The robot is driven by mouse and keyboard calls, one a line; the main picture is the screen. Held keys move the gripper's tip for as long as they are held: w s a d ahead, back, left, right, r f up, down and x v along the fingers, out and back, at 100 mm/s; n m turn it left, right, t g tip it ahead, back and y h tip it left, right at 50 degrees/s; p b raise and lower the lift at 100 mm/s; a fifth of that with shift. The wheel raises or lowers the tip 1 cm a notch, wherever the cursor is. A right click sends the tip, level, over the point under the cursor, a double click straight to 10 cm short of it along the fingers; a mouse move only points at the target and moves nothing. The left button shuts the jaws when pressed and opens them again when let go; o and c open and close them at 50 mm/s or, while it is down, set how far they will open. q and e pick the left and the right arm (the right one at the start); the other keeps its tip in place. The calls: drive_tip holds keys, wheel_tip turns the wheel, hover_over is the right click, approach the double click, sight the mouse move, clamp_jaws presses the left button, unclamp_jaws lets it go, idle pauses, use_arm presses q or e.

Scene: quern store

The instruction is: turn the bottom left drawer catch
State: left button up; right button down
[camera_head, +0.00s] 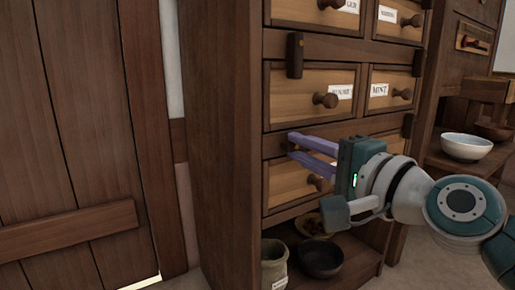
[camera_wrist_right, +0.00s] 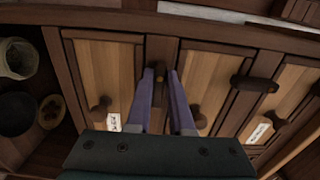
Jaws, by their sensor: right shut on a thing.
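The bottom left drawer catch (camera_wrist_right: 159,88) is a small dark wooden piece on the rail between two left-hand drawers. In the right wrist view it sits between the purple fingers of my right gripper (camera_wrist_right: 164,80) and appears to lie along the rail. In the head view my right gripper (camera_head: 289,144) reaches in from the right, shut on the catch, and its fingers mostly hide it. The bottom left drawer (camera_head: 286,184) is closed, partly behind the gripper. My left gripper is not in view.
An upper left catch (camera_head: 295,55) stands upright across its rail. Drawers with round knobs and labels surround the gripper. Below are a pot (camera_head: 274,265) and a dark bowl (camera_head: 320,258). A white bowl (camera_head: 466,147) stands at right. A wooden door (camera_head: 70,130) is at left.

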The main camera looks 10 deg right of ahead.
drive_tip(key=c, duration=0.8)
unclamp_jaws()
drive_tip(key=p+v, duration=0.1)
drive_tip(key=v, duration=0.9)
drive_tip(key=shift+r, duration=0.1)
